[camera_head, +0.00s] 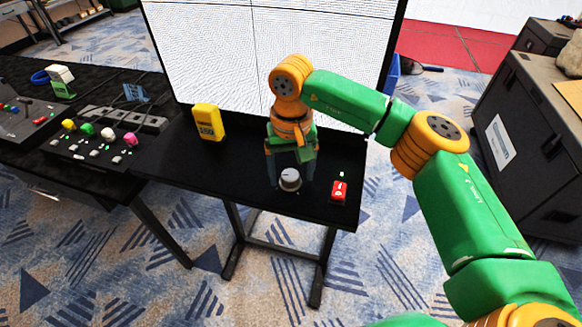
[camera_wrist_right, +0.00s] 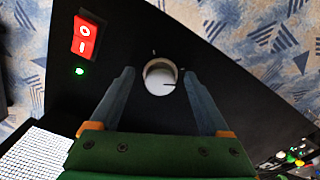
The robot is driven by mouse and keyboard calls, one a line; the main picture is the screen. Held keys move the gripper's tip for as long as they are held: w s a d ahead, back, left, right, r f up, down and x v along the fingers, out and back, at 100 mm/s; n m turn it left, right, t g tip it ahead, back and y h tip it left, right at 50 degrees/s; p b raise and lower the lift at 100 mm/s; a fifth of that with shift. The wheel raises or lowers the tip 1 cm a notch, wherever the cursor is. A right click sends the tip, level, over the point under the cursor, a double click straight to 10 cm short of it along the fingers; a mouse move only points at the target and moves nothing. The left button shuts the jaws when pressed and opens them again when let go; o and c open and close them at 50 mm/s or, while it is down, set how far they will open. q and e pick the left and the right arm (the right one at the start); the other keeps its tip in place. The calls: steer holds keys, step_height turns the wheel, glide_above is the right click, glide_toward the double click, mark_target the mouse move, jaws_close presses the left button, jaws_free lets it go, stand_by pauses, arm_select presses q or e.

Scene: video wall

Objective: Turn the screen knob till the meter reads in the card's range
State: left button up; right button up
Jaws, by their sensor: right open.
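The knob (camera_head: 290,180), round and pale-topped with a dark pointer line, sits near the front edge of the black table (camera_head: 185,160). My right gripper (camera_head: 288,170) points down over it. In the right wrist view, the knob (camera_wrist_right: 158,84) stands between the two open fingers, with a gap on each side; a small pale mark is on the table beside it. A yellow handheld device (camera_head: 208,122), which looks like the meter, stands at the left of the table; its reading is too small to make out. I cannot pick out a card. My left gripper is not in view.
A red rocker switch (camera_head: 339,191) with a green light is right of the knob. The large white screen (camera_head: 270,50) rises behind the table. A second table with colored knobs (camera_head: 88,128) adjoins at left; dark cases (camera_head: 530,130) stand at right.

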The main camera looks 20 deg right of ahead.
steer(key=shift+w+f, duration=0.3)
steer(key=shift+w, duration=0.3)
steer(key=c, duration=0.4)
steer(key=shift+s+r, duration=0.1)
steer(key=shift+s, duration=0.1)
steer(key=c, duration=0.3)
jaws_close()
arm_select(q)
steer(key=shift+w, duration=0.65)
